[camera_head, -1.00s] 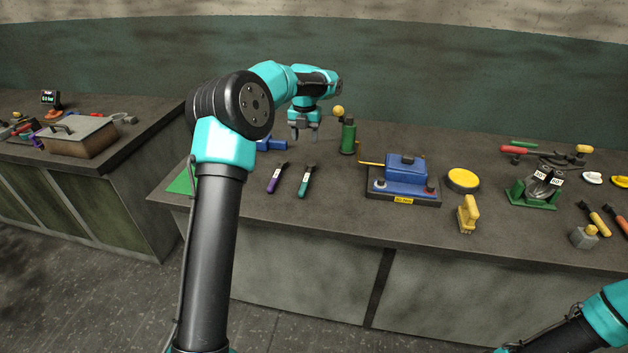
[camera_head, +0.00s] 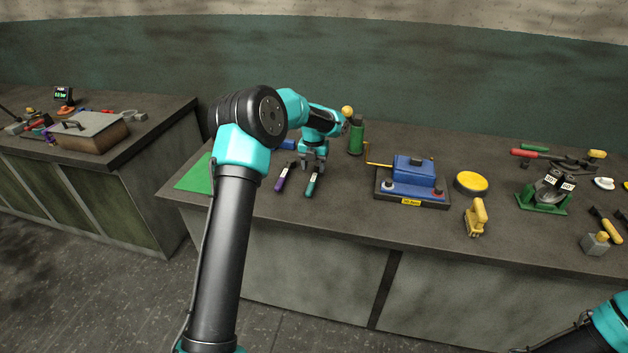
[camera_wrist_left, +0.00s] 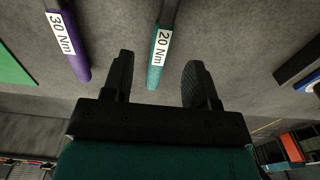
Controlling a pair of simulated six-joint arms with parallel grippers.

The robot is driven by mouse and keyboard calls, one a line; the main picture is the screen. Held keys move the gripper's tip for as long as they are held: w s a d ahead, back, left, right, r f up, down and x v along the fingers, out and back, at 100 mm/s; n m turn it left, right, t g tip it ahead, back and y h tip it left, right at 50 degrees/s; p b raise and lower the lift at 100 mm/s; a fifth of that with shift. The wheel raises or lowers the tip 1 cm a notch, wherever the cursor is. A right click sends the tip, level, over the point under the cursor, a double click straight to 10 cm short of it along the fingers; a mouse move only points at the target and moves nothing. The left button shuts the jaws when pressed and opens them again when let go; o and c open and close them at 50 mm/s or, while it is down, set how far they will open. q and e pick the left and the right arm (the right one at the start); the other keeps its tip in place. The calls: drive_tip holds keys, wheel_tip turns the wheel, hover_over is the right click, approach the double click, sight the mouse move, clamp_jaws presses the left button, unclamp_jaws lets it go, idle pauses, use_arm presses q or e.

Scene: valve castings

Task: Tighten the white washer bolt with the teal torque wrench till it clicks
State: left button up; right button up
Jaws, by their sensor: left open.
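The teal torque wrench (camera_head: 313,184) lies on the bench, labelled "20 Nm" in the left wrist view (camera_wrist_left: 159,52). My left gripper (camera_head: 313,164) is open just above it. In the left wrist view the fingers (camera_wrist_left: 158,78) stand on either side of the teal wrench's end, apart from it. A purple wrench (camera_head: 283,178) labelled "30 Nm" lies to its left, outside the fingers. A blue casting (camera_head: 414,172) sits on a dark base to the right, with a small white-ringed bolt (camera_head: 388,186) at its left front corner and a red one (camera_head: 439,192) at its right. My right gripper is out of view.
A green bottle (camera_head: 356,138) stands behind the wrenches. A green mat (camera_head: 193,178) lies at the bench's left end. A yellow round tin (camera_head: 471,183) and a yellow tool (camera_head: 476,217) are right of the casting. Bare bench lies in front of the wrenches.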

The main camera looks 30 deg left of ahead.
sight(314, 177)
use_arm(q)
drive_tip(key=shift+f, duration=0.25)
drive_tip(key=shift+d+f, duration=0.15)
drive_tip(key=shift+f, duration=2.4)
drive_tip(key=shift+c, duration=0.3)
clamp_jaws()
